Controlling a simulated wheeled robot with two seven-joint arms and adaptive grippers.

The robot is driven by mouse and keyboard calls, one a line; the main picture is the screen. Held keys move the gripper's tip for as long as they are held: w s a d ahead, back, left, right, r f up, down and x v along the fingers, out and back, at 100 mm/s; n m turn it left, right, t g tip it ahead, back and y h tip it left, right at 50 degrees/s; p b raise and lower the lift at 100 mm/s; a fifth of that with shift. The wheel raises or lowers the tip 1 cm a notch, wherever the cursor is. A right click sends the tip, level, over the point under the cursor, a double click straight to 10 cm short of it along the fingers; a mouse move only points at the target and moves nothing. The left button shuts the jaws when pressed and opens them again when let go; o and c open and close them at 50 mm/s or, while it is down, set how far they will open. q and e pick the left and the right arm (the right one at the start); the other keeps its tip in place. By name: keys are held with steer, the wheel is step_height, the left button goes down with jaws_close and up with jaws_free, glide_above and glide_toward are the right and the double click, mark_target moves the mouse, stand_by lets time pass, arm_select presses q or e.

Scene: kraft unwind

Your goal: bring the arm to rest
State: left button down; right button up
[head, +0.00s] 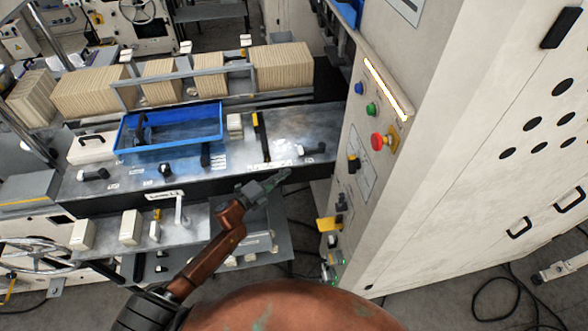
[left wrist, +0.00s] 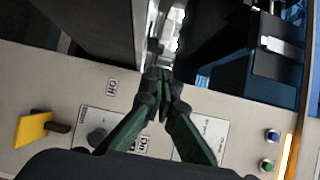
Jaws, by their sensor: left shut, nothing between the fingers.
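My left arm comes in from the lower left in the head view. Its gripper (head: 276,179) is shut and empty, in front of the machine's grey metal bench near its right end. In the left wrist view the dark green fingers (left wrist: 165,92) meet at their tips, with nothing between them. A pale control panel lies behind them there. I cannot tell from these views whether the fingers touch anything. My right gripper is not in view.
A tall pale cabinet (head: 470,130) stands at right, with a red emergency button (head: 377,141), a green button (head: 371,109) and a yellow-handled switch (head: 327,224). A blue tray (head: 170,149) sits on the bench (head: 290,148). Dark cables (head: 495,300) lie on the floor at lower right.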

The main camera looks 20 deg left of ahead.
arm_select(q)
steer(key=v, duration=0.3)
steer(key=shift+s+a+b, duration=0.1)
steer(key=shift+a+b, duration=0.25)
steer(key=shift+a, duration=0.15)
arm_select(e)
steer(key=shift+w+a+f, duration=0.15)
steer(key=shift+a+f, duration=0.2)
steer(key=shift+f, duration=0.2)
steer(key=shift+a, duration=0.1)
